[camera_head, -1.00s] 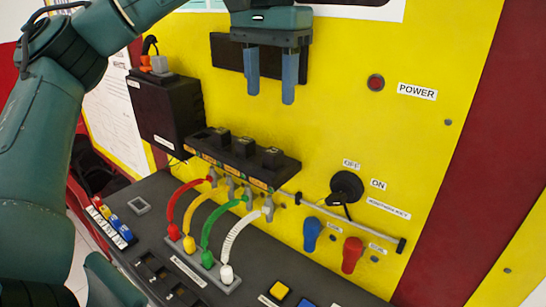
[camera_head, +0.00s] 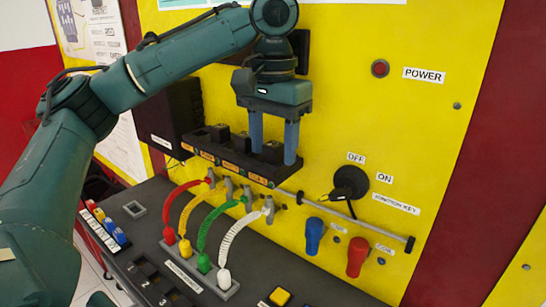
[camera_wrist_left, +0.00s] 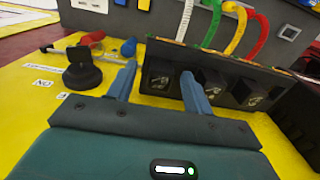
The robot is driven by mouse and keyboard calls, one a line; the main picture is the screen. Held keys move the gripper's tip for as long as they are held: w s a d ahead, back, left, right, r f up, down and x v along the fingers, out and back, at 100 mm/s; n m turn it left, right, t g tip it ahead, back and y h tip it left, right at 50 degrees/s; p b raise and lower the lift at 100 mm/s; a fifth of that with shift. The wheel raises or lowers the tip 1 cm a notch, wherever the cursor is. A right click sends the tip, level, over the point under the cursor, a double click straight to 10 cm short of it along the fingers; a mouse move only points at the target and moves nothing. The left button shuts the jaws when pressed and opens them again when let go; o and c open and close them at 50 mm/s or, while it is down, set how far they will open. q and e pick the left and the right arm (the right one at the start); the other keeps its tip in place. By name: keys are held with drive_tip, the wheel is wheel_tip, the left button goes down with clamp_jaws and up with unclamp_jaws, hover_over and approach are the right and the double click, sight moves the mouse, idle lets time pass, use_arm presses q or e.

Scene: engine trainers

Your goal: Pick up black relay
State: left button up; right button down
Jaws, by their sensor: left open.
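Several black relays sit in a row on a black shelf (camera_head: 228,165) fixed to the yellow panel. The rightmost black relay (camera_head: 271,153) is partly between the fingers of my left gripper (camera_head: 274,157). The other relays, such as the middle one (camera_head: 241,142) and the left one (camera_head: 219,132), stand to its left. In the left wrist view, the open blue fingers of my left gripper (camera_wrist_left: 158,72) stand either side of one black relay (camera_wrist_left: 159,80), with another relay (camera_wrist_left: 207,80) just to the right. Whether the fingers touch the relay cannot be told. My right gripper is not in view.
Red, yellow, green and white cables (camera_head: 240,232) arch below the shelf. A black box (camera_head: 170,115) adjoins its left end. A black ignition key switch (camera_head: 350,184), a grey rod (camera_head: 345,216) and blue and red connectors (camera_head: 357,255) are to the right.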

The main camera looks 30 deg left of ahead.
use_arm(q)
drive_tip(key=shift+c, duration=0.5)
drive_tip(key=c, duration=1)
drive_tip(key=shift+o, duration=0.2)
drive_tip(key=shift+r, duration=0.15)
